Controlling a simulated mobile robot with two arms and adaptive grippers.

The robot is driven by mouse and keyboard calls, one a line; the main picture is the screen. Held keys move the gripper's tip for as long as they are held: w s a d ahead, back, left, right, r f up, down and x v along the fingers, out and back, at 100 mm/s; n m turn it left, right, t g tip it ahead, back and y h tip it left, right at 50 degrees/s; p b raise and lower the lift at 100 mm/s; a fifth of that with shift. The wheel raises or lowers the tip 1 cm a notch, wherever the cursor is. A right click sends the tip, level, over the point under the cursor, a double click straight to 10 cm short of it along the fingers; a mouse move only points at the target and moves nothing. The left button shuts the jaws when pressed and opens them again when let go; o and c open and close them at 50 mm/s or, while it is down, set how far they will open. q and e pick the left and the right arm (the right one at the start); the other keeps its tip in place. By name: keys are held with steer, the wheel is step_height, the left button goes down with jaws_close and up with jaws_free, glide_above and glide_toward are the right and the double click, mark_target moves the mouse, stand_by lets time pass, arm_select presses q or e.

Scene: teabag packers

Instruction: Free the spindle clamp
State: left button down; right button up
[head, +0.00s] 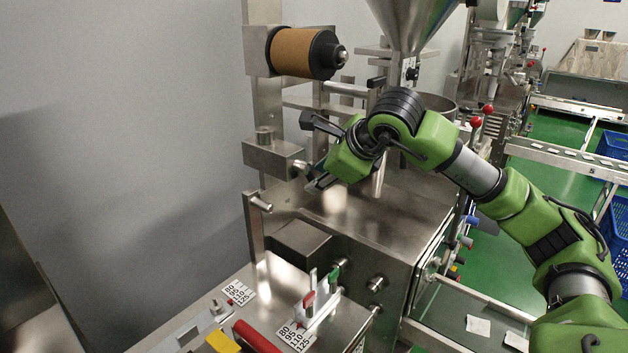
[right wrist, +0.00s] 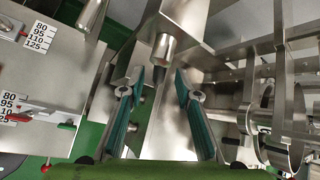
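The brown roll (head: 296,52) sits on a spindle at the upper part of the machine. A black end piece (head: 323,55) with a metal knob (head: 342,57) closes its right end; I cannot tell for certain which part is the clamp. My right gripper (head: 310,152) is below the roll, apart from it, beside a metal block (head: 273,157) with a short upright post. Its fingers are spread and point left. In the right wrist view the gripper (right wrist: 158,82) is open, with a metal cylinder (right wrist: 163,48) ahead of its fingertips. Nothing is held. My left gripper is out of view.
A steel hopper (head: 410,22) stands behind my right arm. The steel machine top (head: 345,222) lies below the gripper. A lower panel carries scales and small coloured levers (head: 318,297). A bare grey wall (head: 120,120) is at left.

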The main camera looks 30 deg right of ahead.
steer(key=v, duration=0.8)
steer(key=shift+s, duration=0.15)
steer(key=shift+r, duration=0.15)
